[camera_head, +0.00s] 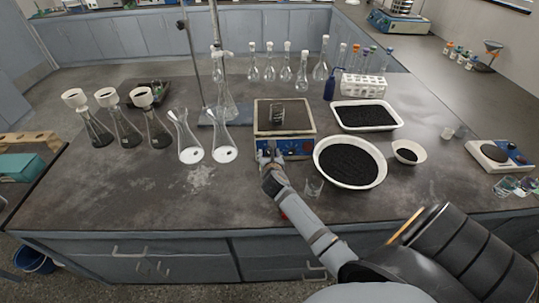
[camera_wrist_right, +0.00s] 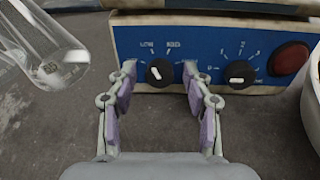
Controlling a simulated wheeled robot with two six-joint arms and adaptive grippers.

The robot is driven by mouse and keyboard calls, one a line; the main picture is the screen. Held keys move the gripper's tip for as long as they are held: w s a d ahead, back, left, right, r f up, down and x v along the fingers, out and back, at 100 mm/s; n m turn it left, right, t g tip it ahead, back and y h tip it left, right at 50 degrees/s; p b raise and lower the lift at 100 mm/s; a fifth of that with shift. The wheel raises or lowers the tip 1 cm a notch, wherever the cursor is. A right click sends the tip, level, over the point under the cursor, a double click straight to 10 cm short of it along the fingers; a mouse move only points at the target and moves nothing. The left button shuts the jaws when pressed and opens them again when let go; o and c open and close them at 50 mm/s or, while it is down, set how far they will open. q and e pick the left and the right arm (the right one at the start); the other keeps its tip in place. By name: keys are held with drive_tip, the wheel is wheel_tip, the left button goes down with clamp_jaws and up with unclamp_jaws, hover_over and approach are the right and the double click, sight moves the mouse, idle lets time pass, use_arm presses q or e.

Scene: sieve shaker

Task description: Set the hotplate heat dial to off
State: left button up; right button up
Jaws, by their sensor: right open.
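The hotplate (camera_head: 299,122) stands at the middle of the bench, with a small clear vessel on its dark top. Its blue front panel (camera_wrist_right: 200,45) fills the top of the right wrist view. The panel carries a left black dial (camera_wrist_right: 160,73) with a white mark tilted up-left, and a right black dial (camera_wrist_right: 237,74) with a near-horizontal white mark. The printed labels are too blurred to read surely. My right gripper (camera_head: 270,157) is open at the panel; in the wrist view its fingertips (camera_wrist_right: 160,78) flank the left dial. Contact cannot be told. My left gripper is out of view.
A red button (camera_wrist_right: 289,58) is right of the dials. A flask (camera_head: 224,151) stands left of the hotplate, with glassware close in the wrist view (camera_wrist_right: 50,50). A bowl of black grains (camera_head: 350,164) and a small beaker (camera_head: 314,187) are on the right.

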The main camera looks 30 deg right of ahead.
drive_tip(key=shift+c, duration=0.6)
drive_tip(key=c, duration=0.5)
clamp_jaws()
drive_tip(key=shift+r, duration=0.1)
drive_tip(key=shift+r+n+p, duration=0.15)
drive_tip(key=shift+n+p, duration=0.35)
drive_tip(key=shift+p, duration=0.4)
drive_tip(key=n+p, duration=0.5)
drive_tip(key=p, duration=0.2)
drive_tip(key=shift+r+n, duration=0.1)
drive_tip(key=shift+n, duration=0.2)
use_arm(q)
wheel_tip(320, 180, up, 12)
drive_tip(key=p, duration=0.3)
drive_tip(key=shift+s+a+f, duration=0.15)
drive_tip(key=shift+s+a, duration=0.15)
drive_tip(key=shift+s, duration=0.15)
use_arm(e)
drive_tip(key=shift+f+n, duration=0.25)
drive_tip(key=shift+n, duration=1.35)
